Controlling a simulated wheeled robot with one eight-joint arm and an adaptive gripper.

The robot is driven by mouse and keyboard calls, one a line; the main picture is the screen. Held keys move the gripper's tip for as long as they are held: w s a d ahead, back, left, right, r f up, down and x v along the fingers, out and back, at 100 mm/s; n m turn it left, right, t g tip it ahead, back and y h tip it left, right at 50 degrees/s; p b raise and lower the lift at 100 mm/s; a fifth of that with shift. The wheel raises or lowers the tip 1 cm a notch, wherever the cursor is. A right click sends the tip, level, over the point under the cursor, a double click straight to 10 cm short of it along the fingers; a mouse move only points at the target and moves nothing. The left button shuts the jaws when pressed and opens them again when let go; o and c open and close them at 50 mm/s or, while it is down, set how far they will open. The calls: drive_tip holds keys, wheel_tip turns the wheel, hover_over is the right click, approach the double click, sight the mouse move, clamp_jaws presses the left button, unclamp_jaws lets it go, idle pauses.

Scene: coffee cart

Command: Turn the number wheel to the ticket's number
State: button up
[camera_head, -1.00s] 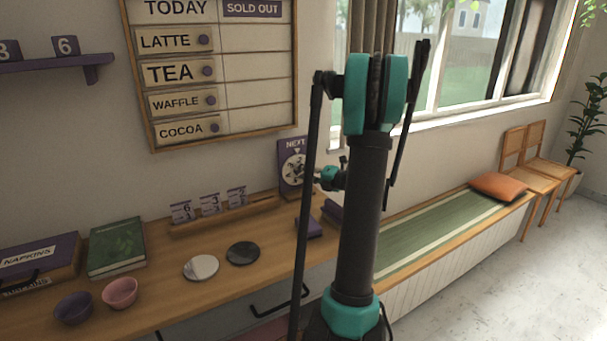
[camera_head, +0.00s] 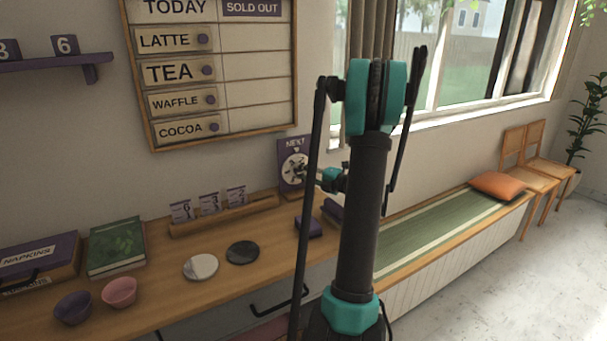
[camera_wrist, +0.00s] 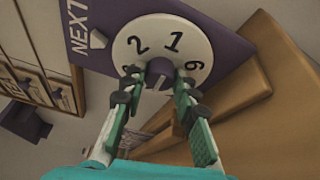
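A purple sign marked NEXT (camera_wrist: 66,38) carries a white number wheel (camera_wrist: 203,45) with a dark central knob (camera_wrist: 160,72). In the wrist view 2, 1 and a 6 or 9 show; the 2 is the visible digit nearest the white pointer (camera_wrist: 98,39). My gripper (camera_wrist: 160,82) has its fingertips apart, one on each side of the knob; whether they touch it is unclear. The head view shows the wheel (camera_head: 294,168) and my gripper (camera_head: 315,176) small, partly behind my arm. Ticket cards (camera_head: 209,203) reading 6, 3 and 2 stand in a wooden rack (camera_head: 230,213).
The sign stands at the back of the wooden counter (camera_head: 160,285). A dark purple block (camera_head: 308,228), two round discs (camera_head: 242,253), two bowls (camera_head: 119,291) and a green book (camera_head: 116,246) lie on it. A menu board (camera_head: 255,121) hangs above. The bench (camera_head: 430,240) is at right.

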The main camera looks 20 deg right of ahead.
drive_tip(key=o, duration=0.4)
drive_tip(key=v, duration=1.2)
